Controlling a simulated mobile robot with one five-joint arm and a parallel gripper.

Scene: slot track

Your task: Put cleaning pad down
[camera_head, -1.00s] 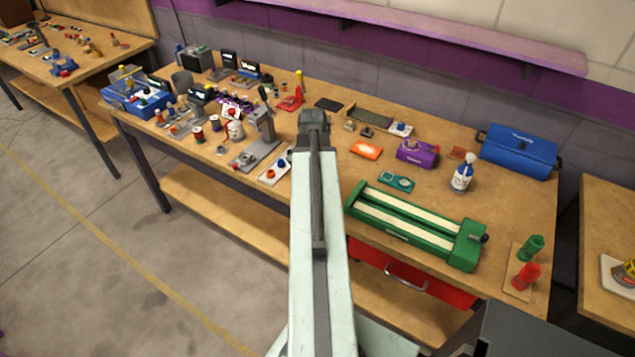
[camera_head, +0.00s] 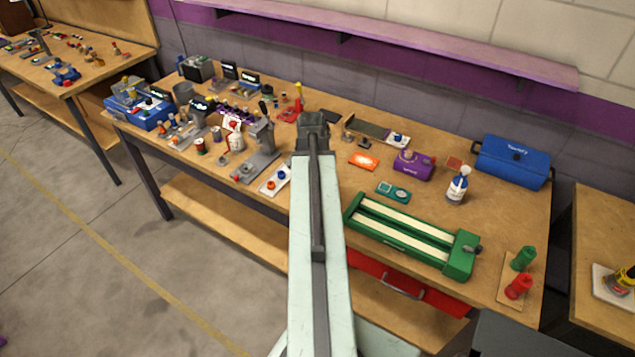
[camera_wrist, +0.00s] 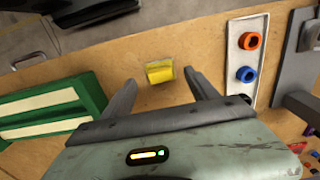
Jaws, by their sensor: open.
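A small yellow block (camera_wrist: 159,72), which looks like the cleaning pad, lies on the bare wooden bench top in the wrist view. My gripper (camera_wrist: 161,79) is open, with one finger on each side of the yellow block and a visible gap to both. The fingers do not touch it. In the head view my arm hides the block and my fingers.
The green slot track (camera_head: 410,236) is at left in the wrist view. A white plate with orange and blue rings (camera_wrist: 247,62) is close on the right. An orange card (camera_head: 363,161), purple box (camera_head: 413,165) and spray bottle (camera_head: 457,187) stand farther back.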

